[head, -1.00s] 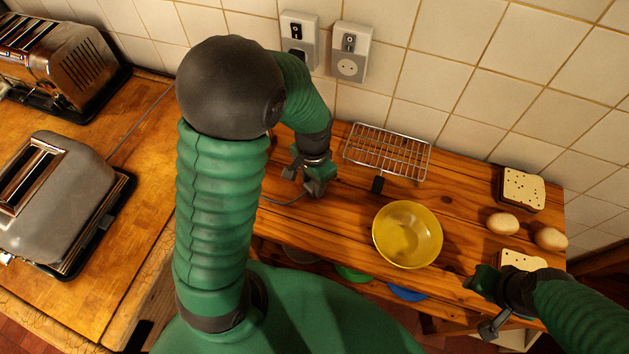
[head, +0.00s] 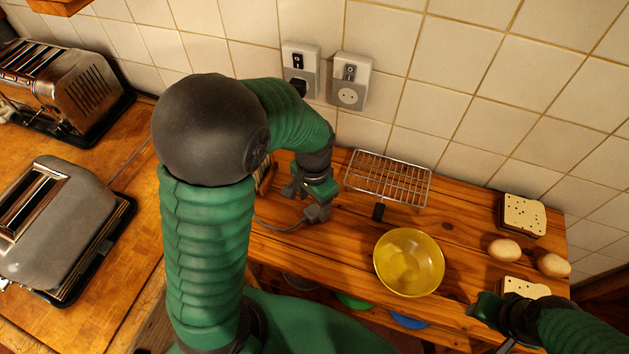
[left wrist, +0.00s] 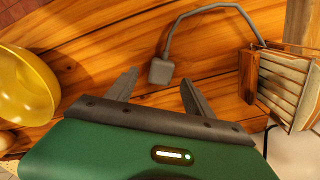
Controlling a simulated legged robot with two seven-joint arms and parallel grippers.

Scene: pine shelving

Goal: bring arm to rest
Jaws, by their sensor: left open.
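My left arm rises in the head view and bends down to the wooden shelf. My left gripper (head: 306,200) is over the shelf, left of the wire rack. In the left wrist view the left gripper (left wrist: 157,88) is open, its two fingers apart and nothing held. A grey plug (left wrist: 161,71) on a grey cord lies on the wood just beyond the fingertips; it also shows beside the gripper in the head view (head: 318,212). My right gripper (head: 490,315) is low at the right, close to a bread slice (head: 525,288); its fingers are not clear.
A yellow bowl (head: 408,262) and a wire rack (head: 388,179) stand on the shelf (head: 345,245). Two eggs (head: 504,250) and another bread slice (head: 523,215) are at the right. A slatted object (left wrist: 285,85) stands beside the cord. Toasters (head: 50,230) occupy the left counter.

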